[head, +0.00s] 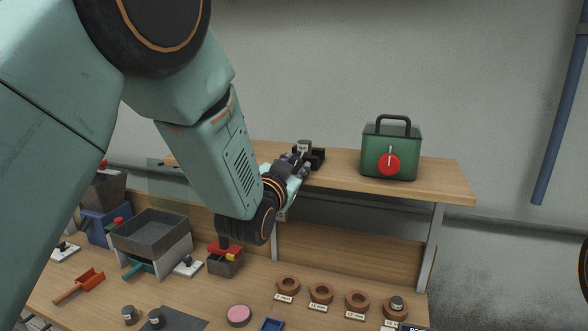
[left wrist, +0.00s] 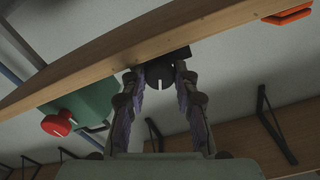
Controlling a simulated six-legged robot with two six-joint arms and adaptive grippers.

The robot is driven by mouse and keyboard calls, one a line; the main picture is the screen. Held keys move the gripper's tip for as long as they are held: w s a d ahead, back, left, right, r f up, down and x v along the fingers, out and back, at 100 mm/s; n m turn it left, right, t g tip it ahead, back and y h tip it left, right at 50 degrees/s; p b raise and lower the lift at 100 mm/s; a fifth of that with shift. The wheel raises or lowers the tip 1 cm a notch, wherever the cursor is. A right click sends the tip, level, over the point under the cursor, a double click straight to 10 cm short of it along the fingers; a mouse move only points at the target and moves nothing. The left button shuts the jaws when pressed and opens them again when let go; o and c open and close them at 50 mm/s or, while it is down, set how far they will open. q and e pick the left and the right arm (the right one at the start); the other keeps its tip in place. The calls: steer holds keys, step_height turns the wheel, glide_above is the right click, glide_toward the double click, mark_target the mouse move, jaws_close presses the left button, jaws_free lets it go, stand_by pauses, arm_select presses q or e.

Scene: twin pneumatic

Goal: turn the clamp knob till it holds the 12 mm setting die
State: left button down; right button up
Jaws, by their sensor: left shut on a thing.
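A dark clamp (head: 317,156) stands on the raised wooden shelf, with a small grey block (head: 304,146) at its top. My left gripper (head: 301,166) reaches the clamp from the front left and partly hides it. In the left wrist view, the fingers of my left gripper (left wrist: 161,68) are shut on a round black knob (left wrist: 161,74) with a white mark line upright in that picture. I cannot tell whether the grey block is the 12 mm setting die or how tightly it is held. My right gripper is out of view.
A green box (head: 405,140) with a red dial stands right of the clamp on the shelf (head: 440,188). On the bench below are several labelled brown rings (head: 321,292), a grey bin (head: 150,238), a red scoop (head: 82,284) and a pink disc (head: 239,315).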

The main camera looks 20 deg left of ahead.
arm_select(q)
steer(key=c, duration=1.4)
jaws_free()
steer(key=shift+c, duration=0.2)
steer(key=o, duration=0.4)
steer(key=shift+s+r, duration=0.2)
steer(key=shift+s, duration=0.1)
steer(key=shift+w+f, duration=0.1)
steer(key=shift+w, duration=0.05)
steer(key=shift+f, duration=0.1)
steer(key=s, duration=1.2)
steer(key=shift+s+a, duration=0.15)
